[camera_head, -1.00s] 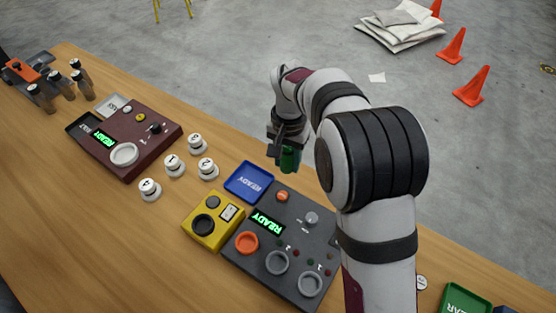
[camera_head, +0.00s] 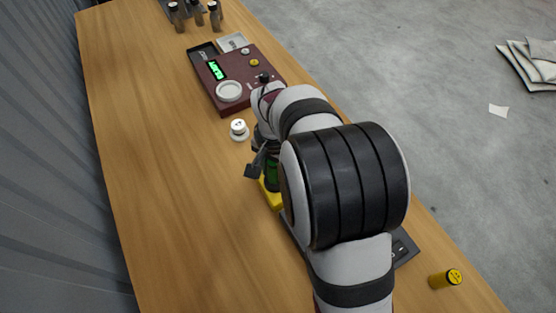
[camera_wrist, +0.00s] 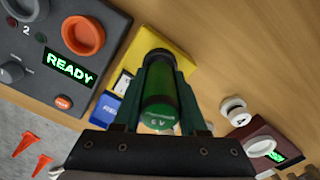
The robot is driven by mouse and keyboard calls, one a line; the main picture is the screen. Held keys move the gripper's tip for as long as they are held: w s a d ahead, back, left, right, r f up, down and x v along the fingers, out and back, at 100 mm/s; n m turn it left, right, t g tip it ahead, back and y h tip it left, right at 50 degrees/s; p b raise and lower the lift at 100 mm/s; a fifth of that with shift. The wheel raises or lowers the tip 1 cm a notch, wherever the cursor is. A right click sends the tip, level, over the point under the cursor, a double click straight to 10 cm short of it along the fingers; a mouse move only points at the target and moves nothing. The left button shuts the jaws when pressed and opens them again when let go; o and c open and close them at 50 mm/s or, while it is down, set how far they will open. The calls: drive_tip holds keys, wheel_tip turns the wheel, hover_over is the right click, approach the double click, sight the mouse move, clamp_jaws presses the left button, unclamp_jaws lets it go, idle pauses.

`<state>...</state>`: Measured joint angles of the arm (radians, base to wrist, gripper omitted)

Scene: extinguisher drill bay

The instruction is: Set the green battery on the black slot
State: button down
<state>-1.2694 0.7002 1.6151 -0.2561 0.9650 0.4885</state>
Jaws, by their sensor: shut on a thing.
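My gripper (camera_head: 262,168) is shut on the green battery (camera_wrist: 165,95), which stands between the two fingers in the wrist view. The battery also shows in the head view (camera_head: 271,176), partly covered by the fingers and my arm. It is over or close to the yellow box (camera_wrist: 184,60); whether it touches the box cannot be told. A bit of the yellow box shows below the battery in the head view (camera_head: 272,199). The box's round black slot is not visible now, hidden by the battery and gripper.
A dark grey panel with an orange ring (camera_wrist: 83,35) and a blue tray (camera_wrist: 105,109) lie beside the yellow box. A maroon panel (camera_head: 268,70) and a white numbered weight (camera_head: 239,130) stand farther back. A yellow cylinder (camera_head: 445,279) is front right. The table's left side is clear.

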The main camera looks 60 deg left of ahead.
drive_tip(key=shift+f, duration=0.6)
idle(0.8)
drive_tip(key=shift+r, duration=0.75)
drive_tip(key=shift+f, duration=0.65)
idle(0.9)
drive_tip(key=shift+r, duration=0.7)
drive_tip(key=shift+f, duration=0.85)
drive_tip(key=c, duration=0.7)
unclamp_jaws()
drive_tip(key=shift+c, duration=0.2)
